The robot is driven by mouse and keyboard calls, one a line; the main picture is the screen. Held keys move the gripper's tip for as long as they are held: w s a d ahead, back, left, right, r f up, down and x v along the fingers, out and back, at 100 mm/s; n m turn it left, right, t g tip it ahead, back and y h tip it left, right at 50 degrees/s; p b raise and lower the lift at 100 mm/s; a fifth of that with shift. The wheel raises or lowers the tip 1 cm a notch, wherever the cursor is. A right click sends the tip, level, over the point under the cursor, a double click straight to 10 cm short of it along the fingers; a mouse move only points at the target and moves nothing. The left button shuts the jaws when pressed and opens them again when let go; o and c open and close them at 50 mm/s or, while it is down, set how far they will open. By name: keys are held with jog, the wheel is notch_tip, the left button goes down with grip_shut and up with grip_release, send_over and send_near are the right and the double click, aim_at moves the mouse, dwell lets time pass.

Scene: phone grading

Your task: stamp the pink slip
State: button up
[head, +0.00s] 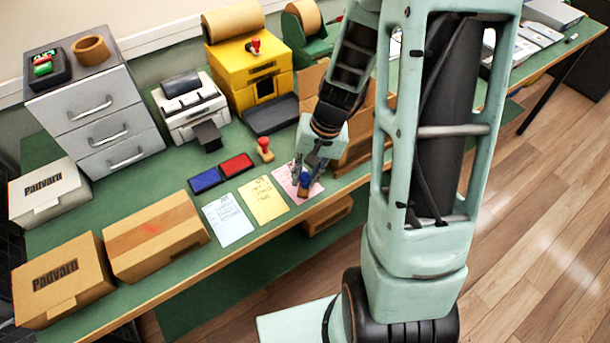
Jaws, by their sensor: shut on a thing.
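The pink slip (284,176) lies on the green table near its front edge, partly hidden by my gripper. My gripper (304,179) points down over the slip, shut on a small stamp (303,188) with blue and brown parts. The stamp is at the slip's right part; I cannot tell whether it touches the paper. A second stamp (265,150) with a red top stands upright behind the slips. A blue ink pad (205,181) and a red ink pad (236,165) lie to the left.
A yellow slip (263,199) and a white slip (228,221) lie left of the pink one. Cardboard boxes (155,237) stand at the front left. A printer (190,108), a yellow machine (248,65) and a grey drawer unit (98,115) stand behind. An open carton (357,140) is close right of my gripper.

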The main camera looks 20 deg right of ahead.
jog(key=shift+w+a+p+v, duration=0.1)
jog(key=shift+a+p+v, duration=0.15)
jog(key=shift+p+v, duration=0.75)
jog(key=shift+w+a+p+v, duration=0.1)
jog(key=shift+a+p+v, duration=0.15)
jog(key=shift+p+v, duration=0.8)
jog(key=shift+w+a+p+v, duration=0.15)
jog(key=shift+p+v, duration=0.4)
jog(key=shift+v, duration=0.85)
jog(key=shift+s+r, duration=0.1)
jog(key=shift+r, duration=0.05)
jog(key=shift+r, duration=0.1)
